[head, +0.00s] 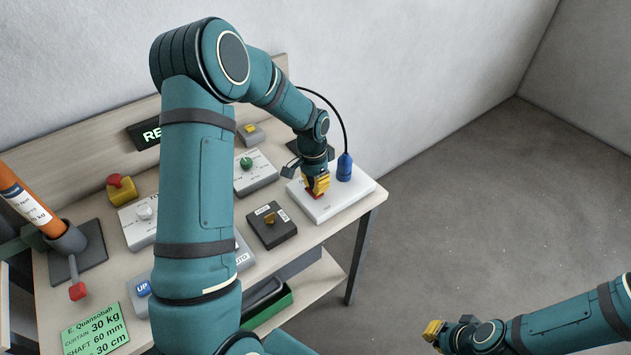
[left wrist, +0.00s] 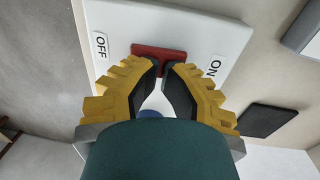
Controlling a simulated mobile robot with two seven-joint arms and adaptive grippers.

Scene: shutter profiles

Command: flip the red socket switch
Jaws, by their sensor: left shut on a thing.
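The white socket box (head: 346,201) sits at the right end of the bench. Its red switch (left wrist: 146,51) lies between an OFF label (left wrist: 101,45) at left and an ON label (left wrist: 215,68) at right in the left wrist view. My left gripper (head: 317,187) points down at the switch, and its yellow fingers (left wrist: 162,68) are close together at the red part, shut on it. The fingers hide part of the switch, and I cannot tell which way it is tilted. My right gripper (head: 434,330) is away from the bench, low at the right; its opening is unclear.
A blue plug (head: 345,167) with a black cable stands on the socket box behind my left gripper. A dark switch box (head: 271,225), a green-knob box (head: 255,172) and a yellow-and-red button (head: 121,191) are on the bench. The floor at right is clear.

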